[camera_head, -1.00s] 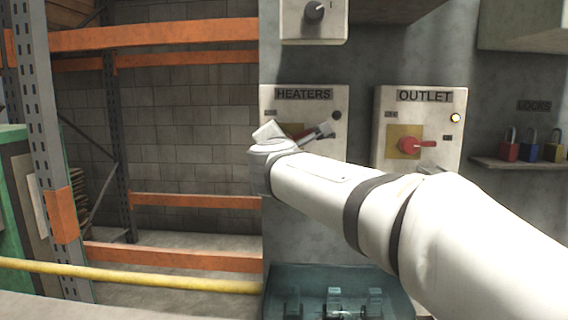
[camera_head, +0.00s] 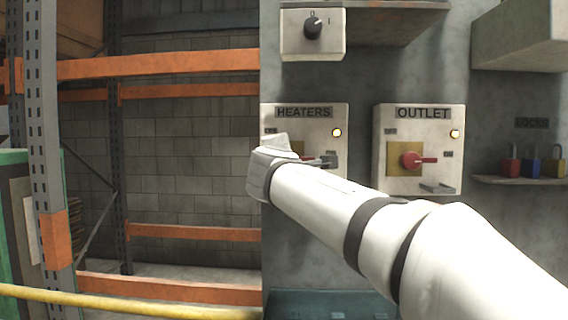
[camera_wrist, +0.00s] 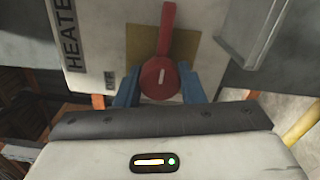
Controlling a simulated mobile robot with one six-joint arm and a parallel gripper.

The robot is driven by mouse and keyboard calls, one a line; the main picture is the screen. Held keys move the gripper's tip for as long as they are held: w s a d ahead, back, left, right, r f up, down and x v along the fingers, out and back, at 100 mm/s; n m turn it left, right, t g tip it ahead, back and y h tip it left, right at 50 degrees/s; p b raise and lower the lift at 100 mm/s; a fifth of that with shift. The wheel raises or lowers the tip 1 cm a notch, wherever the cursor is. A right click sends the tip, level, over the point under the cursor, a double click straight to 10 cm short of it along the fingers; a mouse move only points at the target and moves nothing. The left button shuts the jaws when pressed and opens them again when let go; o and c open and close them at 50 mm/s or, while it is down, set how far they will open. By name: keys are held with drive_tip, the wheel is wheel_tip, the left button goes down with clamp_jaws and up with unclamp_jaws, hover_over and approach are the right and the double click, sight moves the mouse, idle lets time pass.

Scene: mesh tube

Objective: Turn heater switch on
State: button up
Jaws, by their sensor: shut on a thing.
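The HEATERS box (camera_head: 304,114) is on the grey wall in the head view, with a lit lamp (camera_head: 337,132) at its upper right. Its red rotary switch (camera_wrist: 160,80) shows in the wrist view, over a yellow plate (camera_wrist: 191,52). The handle points up in that view, which is toward the right side of the box going by the lettering. My gripper (camera_wrist: 160,88) has its blue fingers on both sides of the round knob, shut on it. In the head view my gripper (camera_head: 322,160) and wrist hide most of the switch.
The OUTLET box (camera_head: 422,178) to the right has a red switch (camera_head: 412,161) pointing right and a lit lamp. A box with a black dial (camera_head: 313,28) is above. Padlocks sit on a shelf (camera_head: 520,180) at right. Orange racking (camera_head: 160,65) stands left.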

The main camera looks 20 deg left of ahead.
drive_tip(key=o, duration=1)
drive_tip(key=v, duration=0.7)
drive_tip(key=shift+s+d+b, duration=0.1)
drive_tip(key=shift+s+b, duration=0.25)
drive_tip(key=shift+s, duration=0.05)
